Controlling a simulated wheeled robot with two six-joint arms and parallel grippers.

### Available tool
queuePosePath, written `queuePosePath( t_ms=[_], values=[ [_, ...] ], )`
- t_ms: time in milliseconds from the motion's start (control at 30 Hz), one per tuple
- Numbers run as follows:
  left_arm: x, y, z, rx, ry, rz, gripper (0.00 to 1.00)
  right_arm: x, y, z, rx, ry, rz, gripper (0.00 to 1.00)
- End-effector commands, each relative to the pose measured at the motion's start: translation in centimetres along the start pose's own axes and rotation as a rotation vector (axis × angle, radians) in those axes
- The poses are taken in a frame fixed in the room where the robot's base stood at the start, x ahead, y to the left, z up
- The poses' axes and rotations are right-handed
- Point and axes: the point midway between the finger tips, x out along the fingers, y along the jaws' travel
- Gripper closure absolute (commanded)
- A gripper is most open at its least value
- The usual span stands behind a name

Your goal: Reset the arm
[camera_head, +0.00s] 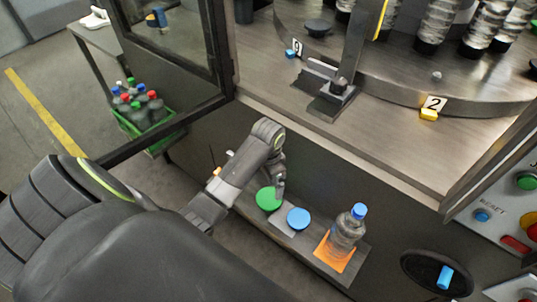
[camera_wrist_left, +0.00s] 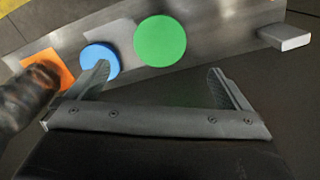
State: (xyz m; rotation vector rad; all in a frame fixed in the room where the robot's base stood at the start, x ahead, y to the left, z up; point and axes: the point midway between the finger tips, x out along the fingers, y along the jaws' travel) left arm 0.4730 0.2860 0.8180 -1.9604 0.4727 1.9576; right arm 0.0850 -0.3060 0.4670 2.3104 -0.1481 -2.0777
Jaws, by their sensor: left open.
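My left arm reaches in from the left in the head view, and its gripper (camera_head: 279,187) hangs over the narrow shelf beside the green disc (camera_head: 268,198). In the left wrist view the two fingers of my left gripper (camera_wrist_left: 163,88) are spread apart with nothing between them. The green disc (camera_wrist_left: 160,41) lies beyond the fingers, and the blue disc (camera_wrist_left: 98,60) lies partly behind one fingertip. My right gripper is not in view.
A clear blue-capped bottle (camera_head: 346,232) stands on an orange square (camera_head: 333,258) on the shelf (camera_head: 322,270). The open machine door (camera_head: 180,60) is at the left, near a green crate (camera_head: 163,147) of bottles. A control panel (camera_head: 508,205) is at the right.

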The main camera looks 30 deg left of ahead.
Motion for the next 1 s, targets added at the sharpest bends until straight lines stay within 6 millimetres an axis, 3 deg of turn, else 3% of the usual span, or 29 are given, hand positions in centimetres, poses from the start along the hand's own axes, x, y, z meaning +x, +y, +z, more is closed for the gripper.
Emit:
queuePosePath(
  t_ms=[333,467,700,833,1000],
  values=[
    [0.1,0.0,0.1,-0.001,0.001,-0.001,0.00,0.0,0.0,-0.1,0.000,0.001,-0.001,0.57],
    [0.6,0.6,1.5,-0.027,0.014,-0.012,0.00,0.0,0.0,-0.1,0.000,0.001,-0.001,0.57],
    [1.2,3.8,8.8,-0.182,0.095,-0.080,0.00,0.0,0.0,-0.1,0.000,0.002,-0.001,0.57],
    [0.3,5.5,12.9,-0.281,0.149,-0.124,0.00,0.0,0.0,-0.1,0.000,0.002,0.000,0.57],
    [-1.5,7.0,16.5,-0.374,0.203,-0.164,0.00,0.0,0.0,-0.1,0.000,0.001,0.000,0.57]
  ],
)
